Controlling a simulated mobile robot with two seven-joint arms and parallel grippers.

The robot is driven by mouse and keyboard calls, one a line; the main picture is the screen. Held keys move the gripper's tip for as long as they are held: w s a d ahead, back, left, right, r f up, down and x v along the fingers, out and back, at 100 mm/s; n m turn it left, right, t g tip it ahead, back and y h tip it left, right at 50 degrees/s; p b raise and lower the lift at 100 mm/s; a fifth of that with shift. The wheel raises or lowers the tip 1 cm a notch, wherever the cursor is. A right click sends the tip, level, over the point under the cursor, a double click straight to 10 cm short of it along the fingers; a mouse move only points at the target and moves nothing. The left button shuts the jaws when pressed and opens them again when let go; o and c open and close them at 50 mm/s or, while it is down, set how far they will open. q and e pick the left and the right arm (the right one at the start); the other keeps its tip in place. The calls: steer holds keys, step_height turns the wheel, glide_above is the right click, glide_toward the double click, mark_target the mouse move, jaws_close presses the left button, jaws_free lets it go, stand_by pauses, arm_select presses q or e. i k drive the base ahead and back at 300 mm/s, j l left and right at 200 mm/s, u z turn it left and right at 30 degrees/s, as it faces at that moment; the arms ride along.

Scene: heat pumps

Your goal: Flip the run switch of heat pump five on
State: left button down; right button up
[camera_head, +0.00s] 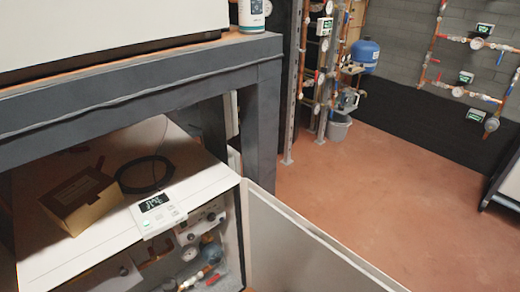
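A white heat pump cabinet (60,250) stands under a dark grey bench frame at the lower left. Its door (290,245) is swung open to the right. A white control unit with a lit display (157,213) sits at the top front edge. Inside the cabinet are pipes, a gauge and a panel with small controls (203,222). I cannot tell which of these is the run switch or its position, nor read a number on the cabinet. Neither of my grippers is in view.
A cardboard box (80,198) and a coiled black cable (145,175) lie on the cabinet. The bench frame (150,75) overhangs it. Pipework, a blue tank (365,53) and a grey bucket (339,127) stand farther back. The reddish floor (400,190) on the right is clear.

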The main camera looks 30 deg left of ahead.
mark_target(184, 224)
steer(key=u, duration=1.35)
